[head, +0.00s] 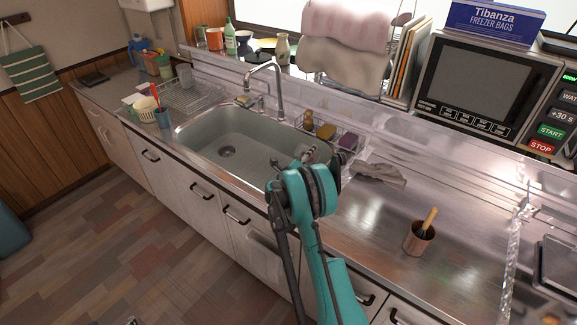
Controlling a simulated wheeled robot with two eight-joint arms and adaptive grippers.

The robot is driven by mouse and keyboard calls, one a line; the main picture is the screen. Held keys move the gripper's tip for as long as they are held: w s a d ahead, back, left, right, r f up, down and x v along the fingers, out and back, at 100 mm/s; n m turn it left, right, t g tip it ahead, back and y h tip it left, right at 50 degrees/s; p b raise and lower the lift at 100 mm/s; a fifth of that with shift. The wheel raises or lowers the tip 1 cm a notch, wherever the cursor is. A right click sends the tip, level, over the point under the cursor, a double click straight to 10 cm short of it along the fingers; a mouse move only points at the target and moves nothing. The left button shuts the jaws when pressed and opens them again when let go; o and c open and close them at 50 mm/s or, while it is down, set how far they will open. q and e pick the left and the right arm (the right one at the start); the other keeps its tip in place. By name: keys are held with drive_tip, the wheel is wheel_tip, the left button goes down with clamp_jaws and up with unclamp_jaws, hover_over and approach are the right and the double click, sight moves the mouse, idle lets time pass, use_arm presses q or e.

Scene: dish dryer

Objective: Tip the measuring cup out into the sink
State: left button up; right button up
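The steel sink (228,135) is left of centre, with a drain in its floor and a tap (278,90) at its back edge. My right arm reaches up from the bottom to the sink's right end. My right gripper (308,153) is at that rim, mostly hidden behind the teal wrist. Small pale grey shapes show there, and I cannot tell whether they are fingers or a held cup. I cannot identify the measuring cup with certainty. A small, greyish, clear-looking vessel (184,75) stands by the dish rack.
A wire dish rack (190,97) and a blue cup (162,118) are left of the sink. A wire caddy (332,135) with sponges and a grey cloth (380,174) are right of it. A copper cup (419,238) stands on the right counter, with bare steel around it.

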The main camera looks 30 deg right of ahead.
sight(301, 148)
drive_tip(key=shift+w+a+r+n+h+b, duration=0.1)
drive_tip(key=shift+r+n+h+b, duration=0.4)
drive_tip(key=shift+n, duration=0.3)
idle(0.4)
drive_tip(key=shift+w+a+r+n+t, duration=0.4)
drive_tip(key=shift+a+n, duration=0.15)
drive_tip(key=shift+n, duration=0.35)
idle(0.6)
drive_tip(key=shift+w+a+r+n+t+h, duration=0.1)
drive_tip(key=shift+r+n+t+h, duration=0.25)
drive_tip(key=shift+r+n, duration=0.6)
idle(0.3)
drive_tip(key=shift+w+a+r+n+t+h, duration=0.2)
drive_tip(key=shift+r+n, duration=0.25)
drive_tip(key=shift+n, duration=0.4)
idle(0.6)
drive_tip(key=shift+w+a+r+n+t, duration=0.15)
drive_tip(key=shift+r+n+t, duration=0.1)
drive_tip(key=shift+r+n, duration=0.25)
drive_tip(key=shift+s+a+r+n+t, duration=0.1)
drive_tip(key=shift+r+n+t, duration=0.1)
drive_tip(key=shift+r+n, duration=0.3)
idle(0.4)
drive_tip(key=shift+w+a+r+n+t, duration=0.15)
drive_tip(key=shift+n+t, duration=0.1)
drive_tip(key=shift+n, duration=0.2)
drive_tip(key=shift+w+a+r+n+t, duration=0.15)
drive_tip(key=shift+n+t, duration=0.1)
drive_tip(key=shift+n, duration=0.2)
